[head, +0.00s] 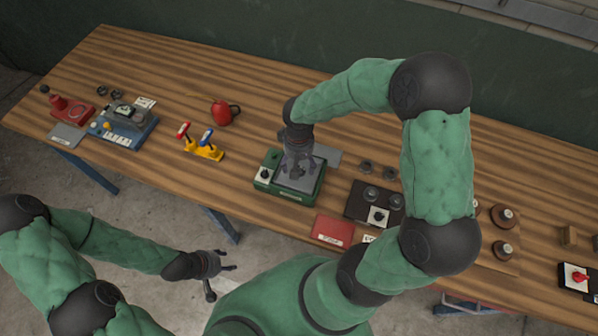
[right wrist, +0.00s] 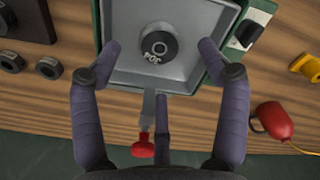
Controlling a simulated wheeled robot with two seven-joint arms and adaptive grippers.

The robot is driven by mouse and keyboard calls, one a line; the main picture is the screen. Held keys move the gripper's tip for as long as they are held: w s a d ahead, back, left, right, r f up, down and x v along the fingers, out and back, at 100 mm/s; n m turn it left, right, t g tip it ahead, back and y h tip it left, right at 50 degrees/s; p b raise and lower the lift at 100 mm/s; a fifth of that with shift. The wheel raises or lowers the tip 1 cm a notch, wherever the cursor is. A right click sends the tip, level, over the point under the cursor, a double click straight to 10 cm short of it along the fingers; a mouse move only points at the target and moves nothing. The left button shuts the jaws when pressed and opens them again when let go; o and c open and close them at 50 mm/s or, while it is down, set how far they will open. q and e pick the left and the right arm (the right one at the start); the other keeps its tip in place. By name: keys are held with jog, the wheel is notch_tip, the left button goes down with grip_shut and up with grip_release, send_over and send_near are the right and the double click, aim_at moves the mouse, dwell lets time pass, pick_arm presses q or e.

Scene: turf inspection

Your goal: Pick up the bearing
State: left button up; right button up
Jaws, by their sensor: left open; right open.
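A dark round piece with a pale ring at its centre and a white marking, which looks like the bearing (right wrist: 158,46), lies in the grey tray of a green box (right wrist: 104,14). In the head view the green box (head: 268,183) stands mid-table; my right gripper (head: 297,172) points down over it and hides most of the tray. In the right wrist view the right gripper (right wrist: 157,54) is open, its fingers spread on either side of the bearing with gaps; contact does not show. My left gripper (head: 222,279) is open and empty, in front of the table edge.
A red-handled tool (right wrist: 143,147) lies beside the green box. Two dark rings (head: 377,169) and a dark box with knobs (head: 360,205) are right of it. A red oil can (head: 222,112), yellow lever stand (head: 205,151) and blue device (head: 130,128) are left.

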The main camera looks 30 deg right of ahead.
notch_tip(320, 180, down, 4)
jog(key=shift+f+b, duration=0.2)
jog(key=shift+b, duration=0.1)
jog(key=c, duration=1.5)
